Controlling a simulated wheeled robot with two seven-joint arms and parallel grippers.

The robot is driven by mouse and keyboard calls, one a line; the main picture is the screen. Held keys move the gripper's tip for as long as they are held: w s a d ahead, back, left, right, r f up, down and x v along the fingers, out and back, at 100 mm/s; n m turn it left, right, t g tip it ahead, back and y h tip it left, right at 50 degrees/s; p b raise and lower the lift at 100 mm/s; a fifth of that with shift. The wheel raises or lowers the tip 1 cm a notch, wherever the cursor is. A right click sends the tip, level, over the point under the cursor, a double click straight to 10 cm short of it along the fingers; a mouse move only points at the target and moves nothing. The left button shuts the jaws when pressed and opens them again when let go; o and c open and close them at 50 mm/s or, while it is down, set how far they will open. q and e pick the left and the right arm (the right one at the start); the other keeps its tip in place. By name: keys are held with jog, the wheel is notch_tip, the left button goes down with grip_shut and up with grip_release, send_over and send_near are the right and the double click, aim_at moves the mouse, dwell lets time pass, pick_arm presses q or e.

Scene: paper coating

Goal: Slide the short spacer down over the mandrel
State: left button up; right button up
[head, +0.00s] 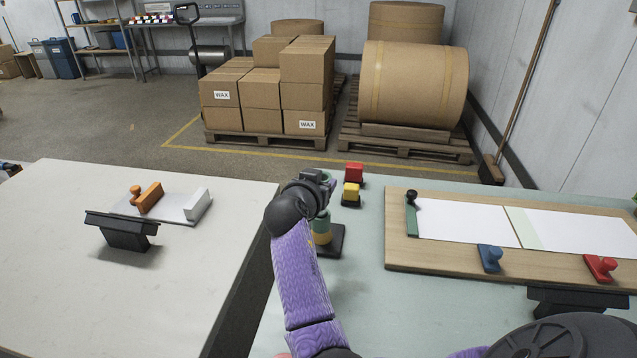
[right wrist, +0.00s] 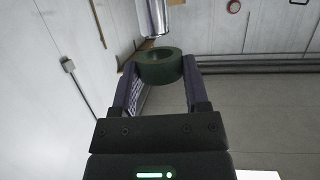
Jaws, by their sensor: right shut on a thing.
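My right gripper (head: 318,182) is raised over the small stand in the head view. In the right wrist view its fingers (right wrist: 161,80) are shut on a dark green ring, the short spacer (right wrist: 160,67). A bit of green shows at the gripper in the head view. A shiny metal cylinder (right wrist: 153,17), seemingly the mandrel, shows with its end just above the spacer in the picture. I cannot tell whether they are lined up. Below the gripper, the stand's dark base (head: 331,242) carries a yellow and green stack (head: 322,229), partly hidden by my arm. My left gripper is out of view.
A red block (head: 354,172) and yellow block (head: 351,194) sit just beyond the stand. A wooden board (head: 395,245) with white sheets lies to the right. A gap separates the green table (head: 365,300) from the white table (head: 60,270) at left.

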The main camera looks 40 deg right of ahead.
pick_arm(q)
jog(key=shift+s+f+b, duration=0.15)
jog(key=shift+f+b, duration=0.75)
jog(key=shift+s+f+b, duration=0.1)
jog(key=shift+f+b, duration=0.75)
pick_arm(e)
jog(key=shift+f, duration=2.15)
jog(key=o, duration=1.3)
jog(key=shift+r, duration=0.1)
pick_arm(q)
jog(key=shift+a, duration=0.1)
pick_arm(e)
jog(key=shift+o, duration=0.2)
